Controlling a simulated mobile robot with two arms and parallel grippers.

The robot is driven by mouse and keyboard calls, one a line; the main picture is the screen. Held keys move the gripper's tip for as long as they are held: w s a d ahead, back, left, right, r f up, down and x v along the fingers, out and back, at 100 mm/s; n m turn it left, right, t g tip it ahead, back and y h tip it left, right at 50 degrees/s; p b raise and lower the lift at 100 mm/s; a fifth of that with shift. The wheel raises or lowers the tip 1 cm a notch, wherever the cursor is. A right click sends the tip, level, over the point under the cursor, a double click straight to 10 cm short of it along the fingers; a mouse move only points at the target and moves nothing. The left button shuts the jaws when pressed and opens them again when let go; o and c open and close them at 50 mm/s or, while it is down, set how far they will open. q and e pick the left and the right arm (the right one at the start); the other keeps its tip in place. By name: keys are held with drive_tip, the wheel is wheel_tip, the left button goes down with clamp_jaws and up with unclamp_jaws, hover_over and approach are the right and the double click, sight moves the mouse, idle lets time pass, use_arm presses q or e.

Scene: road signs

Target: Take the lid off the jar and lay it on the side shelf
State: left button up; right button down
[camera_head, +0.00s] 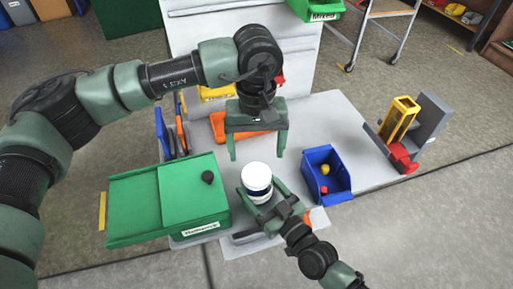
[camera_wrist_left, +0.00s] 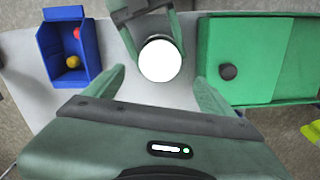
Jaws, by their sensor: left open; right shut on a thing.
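A small white jar with a dark blue band (camera_head: 258,190) stands upright on the grey worktop. Its round white lid (camera_head: 256,174) is on top, and the lid shows from above as a white disc in the left wrist view (camera_wrist_left: 160,60). My right gripper (camera_head: 262,199) is shut on the jar from the front right, its fingers on either side of the body. My left gripper (camera_head: 257,157) is open and empty above and behind the jar, fingers pointing down. In its wrist view the lid lies just beyond the gap between its fingers (camera_wrist_left: 160,88). I cannot tell which surface is the side shelf.
A green box with a black knob (camera_head: 208,178) stands left of the jar. A blue bin (camera_head: 340,182) with a yellow and a red ball is to the right. A yellow and grey stand (camera_head: 403,118) is farther right. The worktop (camera_head: 345,120) behind the blue bin is clear.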

sight(256, 173)
use_arm(q)
drive_tip(key=m, duration=1)
drive_tip(key=shift+m, duration=0.3)
drive_tip(key=shift+f, duration=4)
